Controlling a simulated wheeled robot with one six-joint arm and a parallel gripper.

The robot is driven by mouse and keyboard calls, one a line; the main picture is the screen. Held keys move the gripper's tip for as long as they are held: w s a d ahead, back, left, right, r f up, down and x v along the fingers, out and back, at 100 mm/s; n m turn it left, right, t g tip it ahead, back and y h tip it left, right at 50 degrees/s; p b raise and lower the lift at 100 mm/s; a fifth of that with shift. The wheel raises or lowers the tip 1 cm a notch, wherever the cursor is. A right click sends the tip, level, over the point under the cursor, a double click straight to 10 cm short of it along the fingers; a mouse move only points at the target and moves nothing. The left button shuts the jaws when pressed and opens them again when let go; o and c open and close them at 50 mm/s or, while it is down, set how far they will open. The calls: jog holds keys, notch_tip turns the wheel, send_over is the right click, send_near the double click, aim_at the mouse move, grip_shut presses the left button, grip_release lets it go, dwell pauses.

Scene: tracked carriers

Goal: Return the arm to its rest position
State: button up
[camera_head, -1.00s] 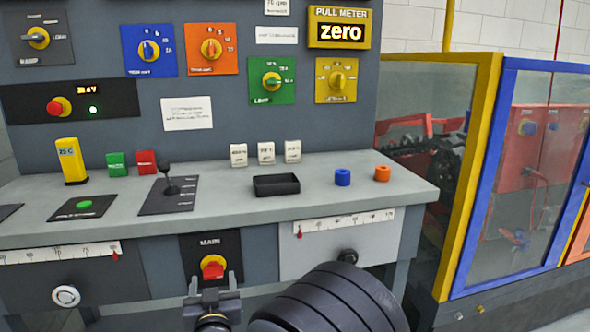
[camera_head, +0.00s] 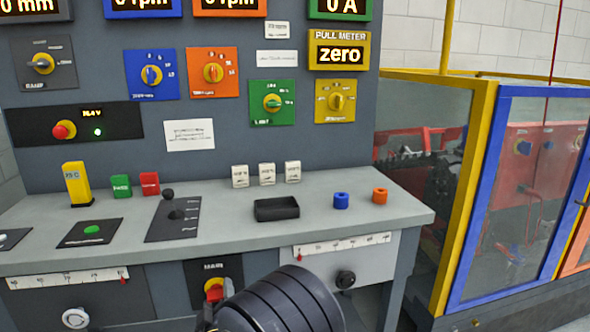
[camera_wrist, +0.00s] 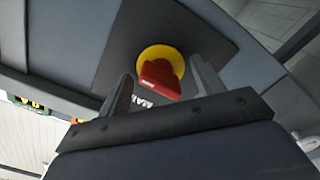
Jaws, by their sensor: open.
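My gripper (camera_wrist: 164,84) shows in the wrist view with its two fingers apart and nothing held. The red handle (camera_wrist: 160,77) of the main switch, on a yellow collar, appears between the fingers; how far beyond the tips it lies I cannot tell. In the head view the main switch (camera_head: 214,291) is on the front of the desk, partly covered by my dark arm at the bottom edge.
A yellow-framed glazed enclosure (camera_head: 470,190) stands at right.

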jog(key=shift+s+r+n, duration=0.1)
jog(key=shift+s+n, duration=0.2)
jog(key=shift+n, duration=0.1)
jog(key=p+v, duration=0.1)
jog(key=v, duration=0.9)
jog(key=shift+s+d+g, duration=0.2)
jog(key=shift+d+g, duration=0.05)
jog(key=shift+g, duration=0.05)
jog(key=shift+r+m, duration=0.2)
jog(key=shift+m, duration=0.1)
